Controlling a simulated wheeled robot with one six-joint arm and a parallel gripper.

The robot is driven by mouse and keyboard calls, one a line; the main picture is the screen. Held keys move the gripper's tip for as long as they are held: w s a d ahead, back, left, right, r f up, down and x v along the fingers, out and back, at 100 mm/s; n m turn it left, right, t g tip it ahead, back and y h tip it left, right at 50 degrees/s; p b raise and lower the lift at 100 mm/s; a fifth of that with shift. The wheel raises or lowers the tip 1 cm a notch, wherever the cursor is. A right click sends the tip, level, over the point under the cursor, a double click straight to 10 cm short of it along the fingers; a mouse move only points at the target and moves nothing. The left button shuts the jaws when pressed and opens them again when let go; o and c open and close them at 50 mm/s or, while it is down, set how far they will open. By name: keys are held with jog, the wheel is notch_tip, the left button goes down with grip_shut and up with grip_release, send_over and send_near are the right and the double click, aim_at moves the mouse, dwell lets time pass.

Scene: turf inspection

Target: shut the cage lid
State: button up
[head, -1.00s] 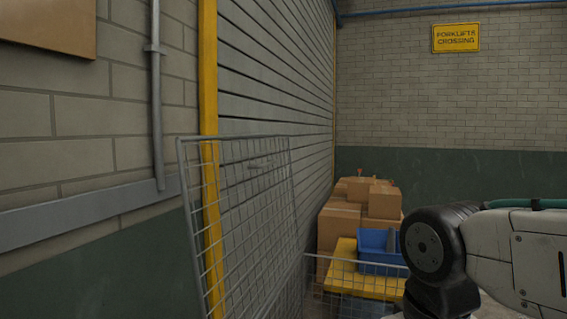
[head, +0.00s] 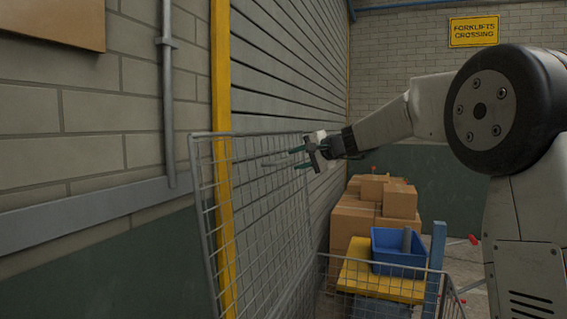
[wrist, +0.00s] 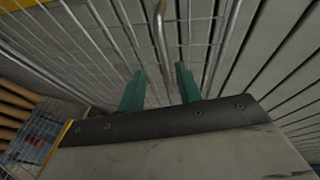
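The cage lid (head: 258,205) is a grey wire-mesh panel standing up, slightly tilted, in front of the slatted shutter in the head view. A small bar handle (head: 273,164) is on its upper part. The wire cage (head: 330,256) shows its rim at the bottom of the head view; its lower part is cut off. My gripper (head: 294,158) is at the lid's upper right, with its teal fingers pointing left at the handle. In the wrist view my gripper (wrist: 159,70) is open and empty. The lid's mesh and the handle (wrist: 160,25) are ahead of the fingertips.
A blue bin (head: 398,248) sits on a yellow surface (head: 385,283) behind the cage rim. Cardboard boxes (head: 375,205) are stacked behind it, and a blue post (head: 436,255) stands to its right. A wall pipe (head: 167,110) and yellow post (head: 221,90) are at the left.

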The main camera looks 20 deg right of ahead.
aim_at(285, 161)
jog(key=shift+m, duration=0.4)
jog(key=w+a, duration=0.1)
jog(key=w, duration=0.2)
jog(key=w+a+f, duration=0.1)
jog(key=w, duration=0.1)
jog(key=w+f, duration=0.1)
jog(key=w, duration=0.2)
jog(key=shift+w+a, duration=0.3)
jog(key=shift+a, duration=0.1)
grip_shut()
